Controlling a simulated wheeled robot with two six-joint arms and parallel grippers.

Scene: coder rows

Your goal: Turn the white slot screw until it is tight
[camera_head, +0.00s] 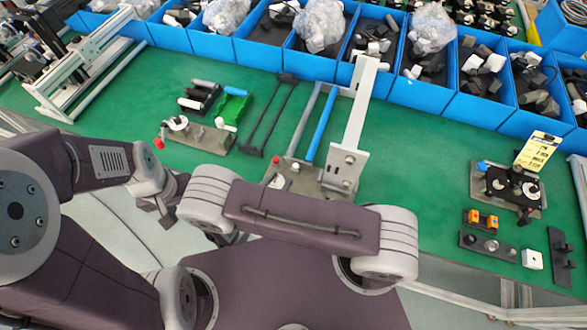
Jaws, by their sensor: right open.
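A small white round part (178,123) sits on a grey plate (207,139) on the green table, left of centre. More pale round parts (530,190) sit on a dark fixture at the right. Slots are too small to see, so I cannot tell which is the white slot screw.
Blue bins (335,68) with bagged and loose parts line the back. A tall white bar (358,115) stands on a central fixture. A red knob (158,143) is on the left plate. A yellow sign (537,150) stands at right. Green table (415,165) is bare right of centre.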

